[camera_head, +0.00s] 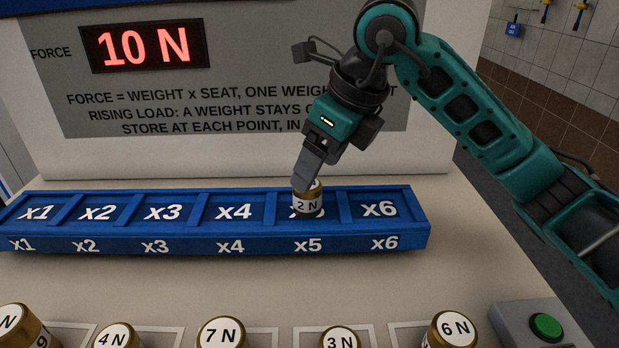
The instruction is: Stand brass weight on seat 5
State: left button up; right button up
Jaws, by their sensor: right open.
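A brass weight (307,205) with a white "2 N" label stands upright in the x5 seat of the blue rack (309,246). The x5 marking on top of that seat is largely hidden behind it. My right gripper (308,180) comes down from the upper right, with its fingers at the top of this weight. The jaws are open, and I cannot tell if a finger still touches the weight. The red display (145,46) reads 10 N. My left gripper is not in view.
Several brass weights stand along the front, including 4 N (115,337), 7 N (221,333), 3 N (340,338) and 6 N (452,330). A green button (546,326) on a grey box is at the front right. The other rack seats are empty. A white panel (240,150) rises behind the rack.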

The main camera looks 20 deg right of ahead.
jog(key=v, duration=0.6)
jog(key=shift+s+f, duration=0.1)
dwell(0.3)
